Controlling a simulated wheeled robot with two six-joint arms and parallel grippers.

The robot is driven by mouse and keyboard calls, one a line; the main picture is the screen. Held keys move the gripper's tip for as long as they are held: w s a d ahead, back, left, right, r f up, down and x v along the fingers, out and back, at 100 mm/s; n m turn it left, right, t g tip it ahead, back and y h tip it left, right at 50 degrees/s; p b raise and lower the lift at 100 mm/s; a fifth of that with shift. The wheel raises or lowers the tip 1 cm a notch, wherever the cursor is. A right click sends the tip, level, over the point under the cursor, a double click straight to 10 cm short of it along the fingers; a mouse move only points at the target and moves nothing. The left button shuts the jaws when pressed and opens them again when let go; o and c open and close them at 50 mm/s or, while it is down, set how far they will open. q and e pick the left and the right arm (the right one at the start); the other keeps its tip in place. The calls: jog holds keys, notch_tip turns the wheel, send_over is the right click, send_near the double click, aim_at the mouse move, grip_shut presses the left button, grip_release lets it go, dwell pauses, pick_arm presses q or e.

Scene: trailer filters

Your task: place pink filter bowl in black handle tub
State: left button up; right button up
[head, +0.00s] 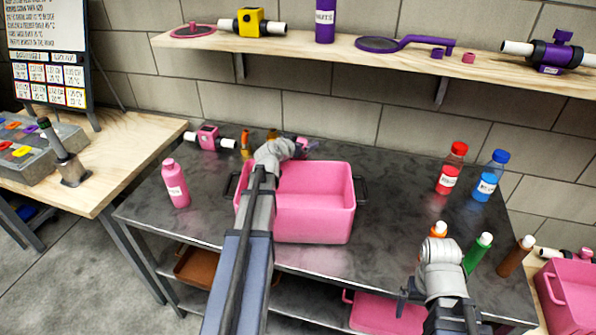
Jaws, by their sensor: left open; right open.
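The tub with black handles (315,222) is pink and stands in the middle of the dark metal table. Its visible inside looks empty, and my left arm crosses its left side. My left gripper (303,147) is open just behind the tub's back rim. A small pink piece (301,141) shows at its fingers, partly hidden; I cannot tell whether it is the filter bowl. My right gripper (408,292) is open near the table's front right, mostly hidden by its own wrist.
A pink filter housing with white pipes (208,138) and a pink bottle (176,184) stand left. Red (451,168) and blue (490,176) bottles stand back right. Orange, green and brown-bodied bottles surround my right wrist. A wooden shelf (350,50) runs above.

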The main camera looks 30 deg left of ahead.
pick_arm(q)
jog(key=shift+c, duration=0.4)
grip_shut()
dwell(0.4)
